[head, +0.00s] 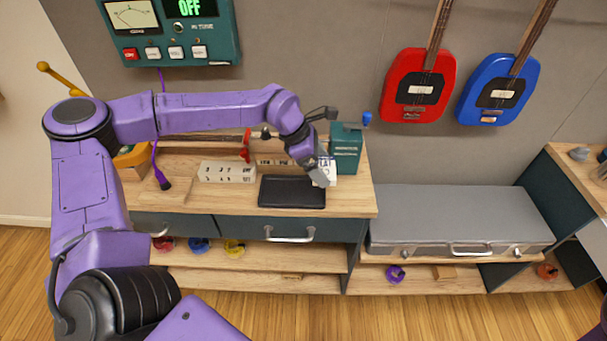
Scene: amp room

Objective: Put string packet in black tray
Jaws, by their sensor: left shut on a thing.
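The black tray (291,192) lies flat on the wooden bench top, near its front edge. The string packet (327,170) is a small whitish packet with dark lettering at the tray's right end. My left gripper (322,176) is shut on the packet and partly hides it. The packet is at or just above the tray's right edge; I cannot tell whether it touches the tray. My right gripper is not in view.
A teal box (346,150) stands just behind the gripper. A white block with slots (228,172) sits left of the tray. Red (418,88) and blue (497,90) guitars hang on the wall.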

